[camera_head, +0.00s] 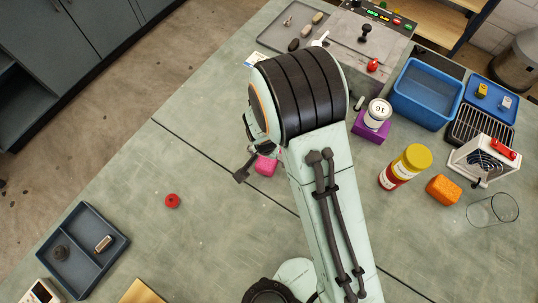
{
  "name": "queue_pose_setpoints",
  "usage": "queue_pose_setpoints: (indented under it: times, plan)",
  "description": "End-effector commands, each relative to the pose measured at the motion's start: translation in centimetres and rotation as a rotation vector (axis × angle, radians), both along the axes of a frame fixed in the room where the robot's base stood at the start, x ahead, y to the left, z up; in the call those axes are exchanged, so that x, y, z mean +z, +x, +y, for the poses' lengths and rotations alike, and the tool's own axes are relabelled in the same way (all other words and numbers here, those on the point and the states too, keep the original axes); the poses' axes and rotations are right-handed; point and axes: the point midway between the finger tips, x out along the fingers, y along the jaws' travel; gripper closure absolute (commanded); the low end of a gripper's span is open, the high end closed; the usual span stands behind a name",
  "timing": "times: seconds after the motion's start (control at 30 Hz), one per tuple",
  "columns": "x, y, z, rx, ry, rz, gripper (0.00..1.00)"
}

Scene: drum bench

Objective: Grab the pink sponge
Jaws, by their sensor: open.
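A small pink sponge (266,165) lies on the green-grey bench top, just left of my forearm in the middle of the view. My gripper (243,168) shows only in part beside the sponge's left side. The rest of it is hidden under my large dark wrist joint and arm. The visible finger is apart from its partner, which I cannot see clearly. The sponge rests on the bench, and I cannot tell whether a finger touches it.
A red disc (172,201) and a grey divided tray (103,228) lie to the left. Right of my arm stand a purple block (369,127) with a white jar, a yellow-capped bottle (404,168), an orange sponge (443,189) and a blue bin (425,94).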

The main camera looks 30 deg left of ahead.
Motion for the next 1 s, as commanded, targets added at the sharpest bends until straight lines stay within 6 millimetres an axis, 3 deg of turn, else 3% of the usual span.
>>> queue_pose_setpoints:
  times: [0.23,0.27,0.4,0.77,0.87,1.0]
  plan:
    - [-0.2,0.0,0.0,0.000,0.000,0.000,0.17]
    - [-0.2,0.0,0.0,0.000,0.000,0.000,0.24]
    - [-0.2,0.0,0.0,0.000,0.000,0.000,0.67]
    - [-0.1,0.0,0.0,0.000,0.000,0.000,0.69]
    - [0.7,0.1,0.1,-0.001,0.003,-0.002,0.69]
    - [3.4,0.1,0.1,0.000,0.005,-0.004,0.69]
